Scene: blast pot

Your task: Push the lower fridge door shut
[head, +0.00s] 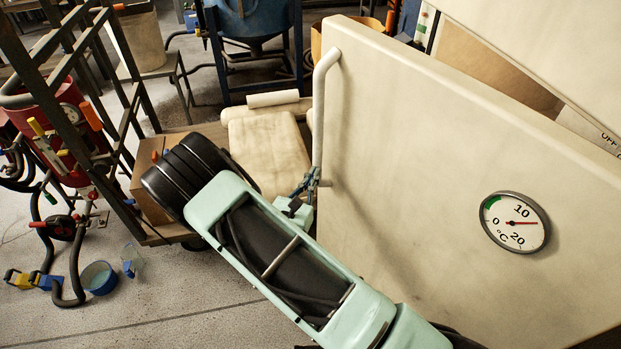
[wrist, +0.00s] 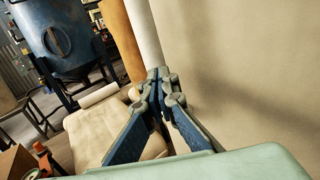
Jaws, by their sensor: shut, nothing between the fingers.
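The lower fridge door (head: 420,170) is a large cream panel that fills the right of the head view. It carries a round dial gauge (head: 515,222) and a long pale vertical handle (head: 320,110) near its left edge. Behind its top edge a brown space shows, so it seems to stand open. My gripper (head: 312,183) is shut and empty at the handle's lower end. In the wrist view, the closed fingertips (wrist: 158,76) overlap the bottom of the handle (wrist: 143,35), with the door face (wrist: 250,70) to the right. I cannot tell whether they touch.
A cart with a cream sack (head: 268,150) and a cardboard box (head: 147,185) stands left of the door, close to my arm. A blue vessel (head: 250,18) stands behind. A metal frame with a red tank (head: 60,125) is at left.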

